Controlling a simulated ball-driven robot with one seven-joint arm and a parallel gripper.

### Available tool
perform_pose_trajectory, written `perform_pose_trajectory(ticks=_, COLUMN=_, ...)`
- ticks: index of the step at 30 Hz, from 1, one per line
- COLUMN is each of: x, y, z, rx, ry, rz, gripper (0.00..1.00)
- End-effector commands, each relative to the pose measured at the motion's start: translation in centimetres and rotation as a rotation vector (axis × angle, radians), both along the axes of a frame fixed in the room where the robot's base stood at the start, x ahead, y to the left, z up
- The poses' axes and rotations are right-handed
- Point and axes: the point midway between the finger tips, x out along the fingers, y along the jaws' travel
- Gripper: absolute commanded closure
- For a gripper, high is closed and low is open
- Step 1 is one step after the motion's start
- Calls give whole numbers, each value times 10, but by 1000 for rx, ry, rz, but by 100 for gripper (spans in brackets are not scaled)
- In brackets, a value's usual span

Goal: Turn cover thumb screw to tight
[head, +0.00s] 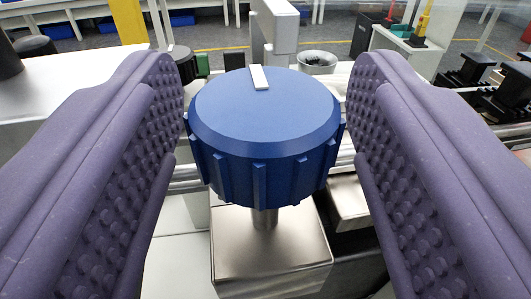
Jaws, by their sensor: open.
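The cover thumb screw is a large blue ribbed knob (264,120) with a white mark on its top, near the far edge. It stands upright on a short metal shaft (264,217) above a brushed metal block (268,257). My gripper (262,125) is open, with one purple padded finger on each side of the knob. The studded pads face the knob. The left finger's pad is close to the knob's left side and the right pad close to its right side. I cannot tell whether either pad touches it.
Behind the knob are a grey metal upright (275,30) and a small metal bowl (317,62). A dark knob (183,62) sits behind the left finger. Black fittings (470,70) stand at the right. A white stand with tools (405,45) is further back.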

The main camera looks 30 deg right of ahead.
Motion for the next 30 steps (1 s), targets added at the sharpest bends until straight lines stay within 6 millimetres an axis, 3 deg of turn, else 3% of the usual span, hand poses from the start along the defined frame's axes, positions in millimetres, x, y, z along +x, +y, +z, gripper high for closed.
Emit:
perform_pose_trajectory(ticks=7, x=-8, y=5, z=1, rx=-1, ry=2, rz=1, gripper=41)
perform_pose_trajectory(ticks=18, x=-63, y=31, z=1, rx=-1, ry=3, rz=1, gripper=41)
perform_pose_trajectory(ticks=30, x=-70, y=34, z=-1, rx=0, ry=1, rz=0, gripper=41)
